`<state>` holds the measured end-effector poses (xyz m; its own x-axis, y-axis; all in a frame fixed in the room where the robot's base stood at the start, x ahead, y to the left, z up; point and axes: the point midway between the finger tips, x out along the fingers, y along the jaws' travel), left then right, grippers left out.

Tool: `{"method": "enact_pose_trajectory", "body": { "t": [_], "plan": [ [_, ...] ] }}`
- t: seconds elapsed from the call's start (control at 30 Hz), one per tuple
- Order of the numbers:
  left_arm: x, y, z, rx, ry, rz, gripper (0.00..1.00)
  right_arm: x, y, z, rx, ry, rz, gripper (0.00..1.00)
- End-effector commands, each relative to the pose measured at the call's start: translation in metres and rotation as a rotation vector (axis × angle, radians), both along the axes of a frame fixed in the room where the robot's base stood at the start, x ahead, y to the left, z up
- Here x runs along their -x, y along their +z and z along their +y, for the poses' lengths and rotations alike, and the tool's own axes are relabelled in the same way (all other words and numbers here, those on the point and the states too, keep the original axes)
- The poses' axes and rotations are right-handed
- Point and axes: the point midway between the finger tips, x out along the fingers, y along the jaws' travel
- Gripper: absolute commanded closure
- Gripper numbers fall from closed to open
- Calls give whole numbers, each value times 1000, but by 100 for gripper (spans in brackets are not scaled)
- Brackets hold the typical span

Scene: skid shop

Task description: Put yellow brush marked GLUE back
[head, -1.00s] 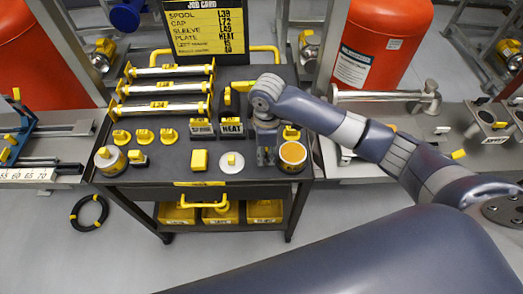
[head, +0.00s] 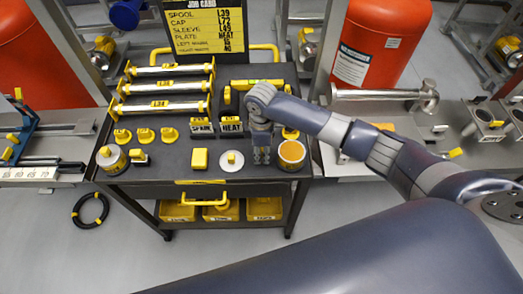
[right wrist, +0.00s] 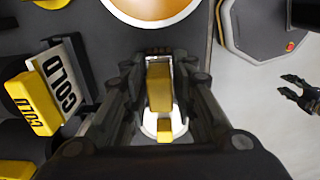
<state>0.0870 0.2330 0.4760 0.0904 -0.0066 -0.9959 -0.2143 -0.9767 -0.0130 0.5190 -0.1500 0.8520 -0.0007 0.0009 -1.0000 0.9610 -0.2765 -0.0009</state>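My right gripper (head: 262,156) points down over the front right of the black cart top, just left of a round tin (head: 291,153) with an orange-brown top. In the right wrist view its fingers (right wrist: 160,72) are close together around a yellow block-like piece (right wrist: 160,90). This appears to be the brush, held between the fingertips; no GLUE marking is readable. In the head view the gripper hides it. The tin's rim also shows at the top of the right wrist view (right wrist: 155,12). My left gripper is not in the head view; a dark gripper (right wrist: 303,93) shows small at the right wrist view's edge.
A white disc (head: 225,166) with a yellow knob and a yellow block (head: 199,159) lie left of the gripper. Yellow-ended spools (head: 160,105) lie at the back left. Yellow bins (head: 264,209) sit below.

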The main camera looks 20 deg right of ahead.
Motion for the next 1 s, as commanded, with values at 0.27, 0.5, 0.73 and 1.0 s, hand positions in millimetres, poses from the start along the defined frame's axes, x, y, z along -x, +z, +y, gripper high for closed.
{"method": "enact_pose_trajectory", "body": {
  "t": [0.27,0.5,0.73,1.0],
  "plan": [
    [0,0,0,0,0,-1,60,0,0,0,0,0,0,55],
    [-1,0,0,-1,1,-1,60,-1,8,0,0,1,-2,55],
    [-1,-6,2,-2,2,-1,60,-2,51,0,-2,2,-6,55],
    [-1,-12,3,-3,2,-2,60,-2,104,0,-1,0,-3,55]
  ]
}}
